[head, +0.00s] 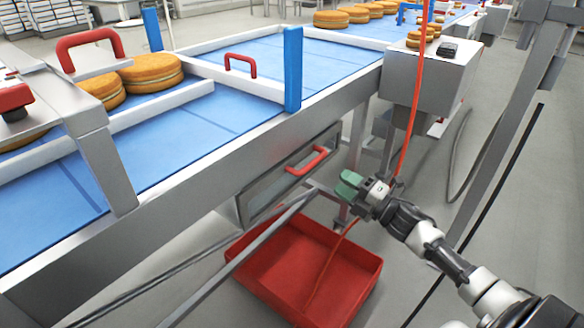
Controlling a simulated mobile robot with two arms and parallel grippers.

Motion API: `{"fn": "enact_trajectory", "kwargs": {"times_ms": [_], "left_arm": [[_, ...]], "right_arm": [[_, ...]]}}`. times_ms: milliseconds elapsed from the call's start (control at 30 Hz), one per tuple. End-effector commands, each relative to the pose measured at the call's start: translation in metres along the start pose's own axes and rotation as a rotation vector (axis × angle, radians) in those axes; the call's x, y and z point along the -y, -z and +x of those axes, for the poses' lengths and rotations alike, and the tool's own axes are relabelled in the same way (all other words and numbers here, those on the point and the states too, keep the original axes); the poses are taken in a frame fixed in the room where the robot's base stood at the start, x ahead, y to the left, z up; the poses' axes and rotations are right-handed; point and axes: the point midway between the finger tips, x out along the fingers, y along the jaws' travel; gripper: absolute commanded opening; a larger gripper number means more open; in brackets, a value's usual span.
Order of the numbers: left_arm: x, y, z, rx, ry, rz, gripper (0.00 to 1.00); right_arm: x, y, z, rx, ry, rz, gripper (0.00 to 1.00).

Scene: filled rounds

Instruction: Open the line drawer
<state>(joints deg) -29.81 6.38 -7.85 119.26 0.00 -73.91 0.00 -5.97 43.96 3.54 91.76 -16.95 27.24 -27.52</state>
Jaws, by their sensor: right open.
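The line drawer (272,188) is a grey metal front set under the side of the conveyor line. It looks shut. Its red handle (309,162) sticks out at the upper right of the front. My right gripper (350,184), with green fingertips, is open and empty. In the picture it is just to the right of and below the handle, apart from it. My left gripper is not in view.
A blue conveyor (160,140) with white rails runs above the drawer and carries round cakes (150,72). A red crate (362,290) stands on the floor below. A red cable (416,100) hangs near my right arm.

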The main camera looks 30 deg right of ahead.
Motion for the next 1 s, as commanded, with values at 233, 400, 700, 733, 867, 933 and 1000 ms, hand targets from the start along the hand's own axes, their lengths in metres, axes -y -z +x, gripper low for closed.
{"fn": "enact_trajectory", "kwargs": {"times_ms": [233,400,700,733,867,933,1000], "left_arm": [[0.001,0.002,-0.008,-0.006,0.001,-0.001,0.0],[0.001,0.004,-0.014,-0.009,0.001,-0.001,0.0],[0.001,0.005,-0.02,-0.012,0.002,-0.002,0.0],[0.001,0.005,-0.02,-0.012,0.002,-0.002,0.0],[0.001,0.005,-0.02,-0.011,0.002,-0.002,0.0],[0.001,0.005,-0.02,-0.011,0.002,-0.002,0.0],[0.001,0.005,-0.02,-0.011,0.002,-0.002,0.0]], "right_arm": [[-0.001,-0.001,0.037,0.001,-0.003,0.001,0.42],[-0.001,-0.001,0.069,0.003,-0.002,0.002,0.42],[0.0,-0.001,0.101,0.004,0.002,0.004,0.42],[0.001,-0.001,0.102,0.004,0.002,0.004,0.42],[0.0,-0.001,0.105,0.004,0.003,0.004,0.42],[0.001,-0.001,0.105,0.005,0.003,0.004,0.42],[0.001,-0.001,0.104,0.004,0.003,0.004,0.42]]}}
